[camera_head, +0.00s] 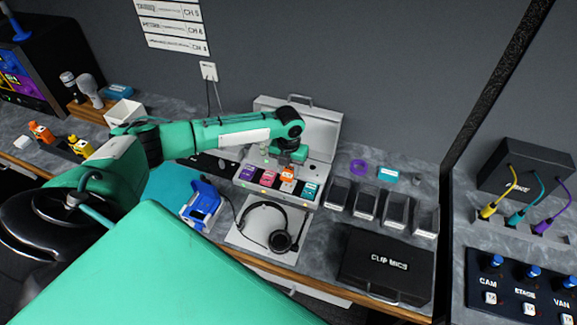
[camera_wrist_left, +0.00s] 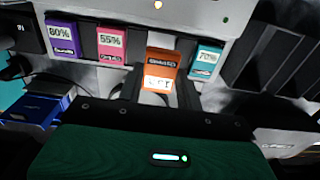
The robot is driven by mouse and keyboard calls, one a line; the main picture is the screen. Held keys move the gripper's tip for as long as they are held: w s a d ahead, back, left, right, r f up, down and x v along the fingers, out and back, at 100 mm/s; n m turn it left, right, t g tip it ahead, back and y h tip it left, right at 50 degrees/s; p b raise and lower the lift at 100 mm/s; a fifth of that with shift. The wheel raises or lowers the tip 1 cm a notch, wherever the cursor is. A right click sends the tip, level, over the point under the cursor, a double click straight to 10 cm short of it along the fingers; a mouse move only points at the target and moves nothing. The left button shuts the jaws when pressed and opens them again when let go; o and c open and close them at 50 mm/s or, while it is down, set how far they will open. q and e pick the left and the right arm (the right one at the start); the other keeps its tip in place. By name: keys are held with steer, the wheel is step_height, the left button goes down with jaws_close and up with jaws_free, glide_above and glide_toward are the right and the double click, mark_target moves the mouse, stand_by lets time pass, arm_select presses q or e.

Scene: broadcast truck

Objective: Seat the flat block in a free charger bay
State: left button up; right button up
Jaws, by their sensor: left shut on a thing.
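The charger (camera_head: 247,187) is a pale unit in front of an open grey case, with coloured blocks in a row. The wrist view shows a purple block marked 80% (camera_wrist_left: 62,38), a pink block marked 55% (camera_wrist_left: 111,43) and a teal block marked 70% (camera_wrist_left: 206,60). My left gripper (camera_wrist_left: 160,88) is shut on an orange block (camera_wrist_left: 161,66), between the pink and teal ones. The orange block (camera_head: 287,174) stands nearer the wrist camera than its neighbours; I cannot tell how deep it sits. Its lower label is hard to read. My right gripper is not in view.
Several dark upright holders (camera_head: 366,202) stand right of the charger. A headset (camera_head: 280,240) on a pale mat and a blue device (camera_head: 202,204) lie in front. A black CLIP MICS case (camera_head: 385,262) is at front right. A teal block (camera_head: 388,174) lies behind the holders.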

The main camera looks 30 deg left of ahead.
mark_target(289, 172)
arm_select(q)
steer(key=shift+f+b, duration=0.95)
steer(key=shift+f, duration=1)
steer(key=shift+p, duration=0.5)
steer(key=shift+f+b, duration=0.45)
steer(key=shift+f, duration=0.4)
steer(key=o, duration=0.9)
steer(key=shift+r, duration=0.15)
steer(key=shift+r, duration=0.3)
step_height(289, 172, up, 13)
steer(key=b, duration=0.4)
